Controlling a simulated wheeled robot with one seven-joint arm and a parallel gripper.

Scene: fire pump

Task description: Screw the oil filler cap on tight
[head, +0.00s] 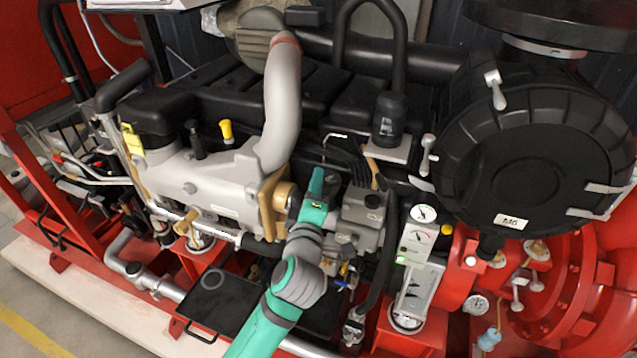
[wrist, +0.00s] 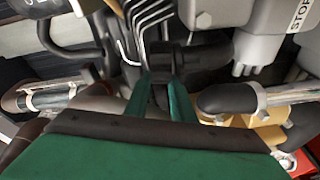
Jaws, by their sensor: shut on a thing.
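My gripper (head: 317,178) reaches in over the engine's near side, beside a grey housing (head: 365,207). In the wrist view its two green fingers (wrist: 165,88) are shut on a black cap-like part, which I take to be the oil filler cap (wrist: 163,64). The cap lies between the fingertips, in line with a dark cylindrical piece (wrist: 205,52) to its right. The fingers and the steep angle hide its underside, so I cannot tell how it sits on its neck. In the head view my gripper mostly hides the cap.
A grey box (wrist: 222,12) with a STOP label is close at upper right in the wrist view, and thin metal pipes (wrist: 150,22) run close behind the fingertips. In the head view a gauge panel (head: 418,238) stands right of my arm, and a large black round housing (head: 530,150) is farther right.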

